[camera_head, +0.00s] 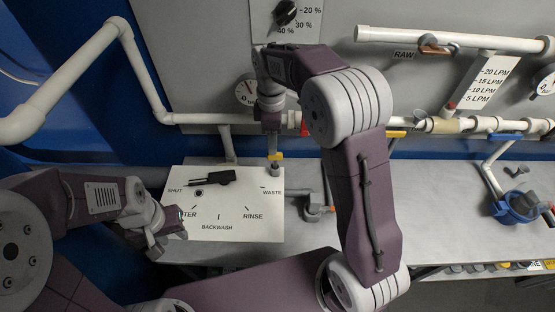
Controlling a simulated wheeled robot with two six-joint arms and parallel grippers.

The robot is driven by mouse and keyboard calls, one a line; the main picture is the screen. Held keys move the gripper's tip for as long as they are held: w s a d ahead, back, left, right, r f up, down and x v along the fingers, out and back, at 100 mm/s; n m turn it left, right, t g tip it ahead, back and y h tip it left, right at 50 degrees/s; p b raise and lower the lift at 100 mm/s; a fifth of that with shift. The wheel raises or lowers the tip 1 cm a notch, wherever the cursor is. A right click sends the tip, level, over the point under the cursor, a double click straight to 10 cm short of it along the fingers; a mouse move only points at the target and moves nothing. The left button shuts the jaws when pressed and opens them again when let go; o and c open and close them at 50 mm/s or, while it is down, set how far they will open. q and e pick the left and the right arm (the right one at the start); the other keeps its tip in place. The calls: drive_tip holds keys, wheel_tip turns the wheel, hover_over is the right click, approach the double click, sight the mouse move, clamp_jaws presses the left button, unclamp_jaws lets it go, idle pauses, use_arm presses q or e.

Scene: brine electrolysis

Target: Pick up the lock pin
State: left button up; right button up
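A white valve panel (240,226) lies at the lower left, marked SHUT, WASTE, RINSE, BACKWASH and a partly covered FILTER. A black handle (213,178) lies across its upper left, near SHUT. A small dark round spot (199,192) sits below the handle; I cannot tell if it is a hole or the lock pin. My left gripper (170,228) is at the panel's left edge, partly over the lettering; its fingers are unclear. My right gripper (273,140) points down behind the panel, above a small yellow piece (276,156); I cannot tell if it holds it.
White pipes (440,126) run along the back wall. A grey bench (420,205) has clear room at the right. A blue vessel (518,207) stands at the far right. A pipe fitting (316,209) is beside the panel's right edge, close to my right forearm.

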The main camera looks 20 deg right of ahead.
sight(274, 159)
drive_tip(key=shift+s+a+f, duration=0.1)
drive_tip(key=shift+a+f, duration=0.05)
drive_tip(key=shift+f, duration=0.45)
drive_tip(key=shift+a+f, duration=0.15)
drive_tip(key=shift+f, duration=0.4)
drive_tip(key=shift+w+d+f, duration=0.2)
drive_tip(key=shift+d+f, duration=0.55)
drive_tip(key=shift+f, duration=0.25)
drive_tip(key=f, duration=0.4)
drive_tip(key=shift+s+a, duration=0.2)
drive_tip(key=shift+a, duration=0.05)
drive_tip(key=shift+w+f, duration=0.1)
drive_tip(key=shift+f, duration=0.2)
drive_tip(key=shift+d+f, duration=0.1)
drive_tip(key=shift+d, duration=0.15)
drive_tip(key=shift+a, duration=0.15)
clamp_jaws()
